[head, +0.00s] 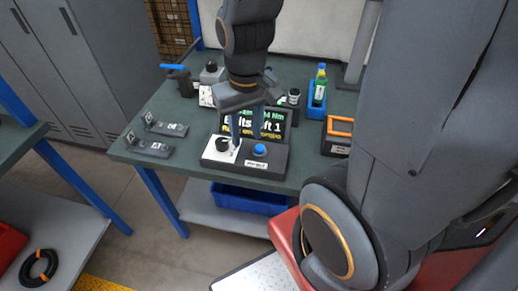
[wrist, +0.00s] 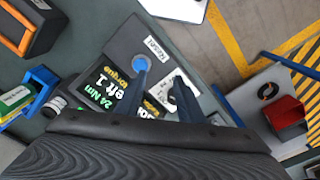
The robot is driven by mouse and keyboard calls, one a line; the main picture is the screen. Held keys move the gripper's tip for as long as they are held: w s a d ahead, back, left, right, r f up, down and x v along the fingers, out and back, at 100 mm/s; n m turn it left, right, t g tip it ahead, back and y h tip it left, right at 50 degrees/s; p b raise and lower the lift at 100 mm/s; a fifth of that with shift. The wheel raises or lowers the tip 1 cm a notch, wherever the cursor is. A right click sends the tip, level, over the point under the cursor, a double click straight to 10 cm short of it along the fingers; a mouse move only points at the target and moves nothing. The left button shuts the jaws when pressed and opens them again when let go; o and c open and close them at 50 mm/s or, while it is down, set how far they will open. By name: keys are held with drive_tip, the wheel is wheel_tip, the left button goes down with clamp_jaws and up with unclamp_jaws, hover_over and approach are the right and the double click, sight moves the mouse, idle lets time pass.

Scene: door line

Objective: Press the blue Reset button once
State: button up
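The blue button (head: 259,149) sits on the right part of a dark control box (head: 270,168), with a small white label in front of it. In the wrist view the blue button (wrist: 141,64) shows just beyond the tip of one finger. My gripper (head: 247,132) is above the box, between the display and the button. Its two fingers (wrist: 160,80) stand apart with nothing between them. Whether a fingertip touches the box cannot be told. A black knob (head: 222,144) on a white plate is left of the button.
A lit display (head: 268,122) reading "Bolts left 1" stands behind the box. A green bottle (head: 321,80) in a blue holder and an orange-handled box (head: 338,132) are to the right. Two small dark devices (head: 170,129) lie left on the green bench. A blue bin (head: 248,199) is below.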

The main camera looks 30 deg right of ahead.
clamp_jaws()
idle(1.4)
